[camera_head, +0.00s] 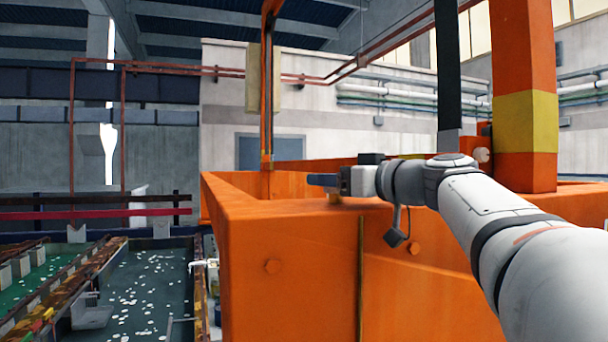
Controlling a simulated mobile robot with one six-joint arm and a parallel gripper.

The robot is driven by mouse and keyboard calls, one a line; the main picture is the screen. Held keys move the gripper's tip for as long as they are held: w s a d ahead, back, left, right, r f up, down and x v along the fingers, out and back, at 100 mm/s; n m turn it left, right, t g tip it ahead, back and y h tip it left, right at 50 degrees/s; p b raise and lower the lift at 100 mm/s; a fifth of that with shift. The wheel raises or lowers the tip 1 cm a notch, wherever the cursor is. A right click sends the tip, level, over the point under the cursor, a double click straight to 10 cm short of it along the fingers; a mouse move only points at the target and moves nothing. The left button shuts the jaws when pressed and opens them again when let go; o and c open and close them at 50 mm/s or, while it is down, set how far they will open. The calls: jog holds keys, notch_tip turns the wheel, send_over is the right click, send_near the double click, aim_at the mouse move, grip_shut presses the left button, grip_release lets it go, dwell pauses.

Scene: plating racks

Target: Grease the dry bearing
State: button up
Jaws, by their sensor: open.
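My gripper (323,180) is at the end of my white and grey arm, which reaches in from the right. It points left, over the near wall of a large orange steel frame (290,260). The jaws are small and seen from the side; nothing shows between them. No bearing can be made out for certain, and no grease tool is recognisable. A small pale round part (482,155) shows behind my arm, beside the orange and yellow post; I cannot tell what it is.
The orange frame fills the middle and right, with an upright post (525,120) at right and a thinner orange column (267,100) behind. Open air lies left of my gripper.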

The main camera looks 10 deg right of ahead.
jog(key=shift+c, duration=0.5)
jog(key=c, duration=0.9)
jog(key=shift+a+f+m+t+h+b, duration=0.1)
jog(key=shift+f+m+t+h+b, duration=0.5)
jog(key=shift+b, duration=0.55)
jog(key=shift+r+h+b, duration=0.25)
jog(key=shift+h+b, duration=0.25)
jog(key=shift+r+m+t+h, duration=0.2)
jog(key=shift+m+t+h, duration=0.4)
jog(key=shift+m+h, duration=0.45)
jog(key=shift+r+m+t+h, duration=0.1)
jog(key=shift+m+t+h, duration=0.2)
jog(key=shift+m+h, duration=0.6)
jog(key=shift+n+h, duration=0.25)
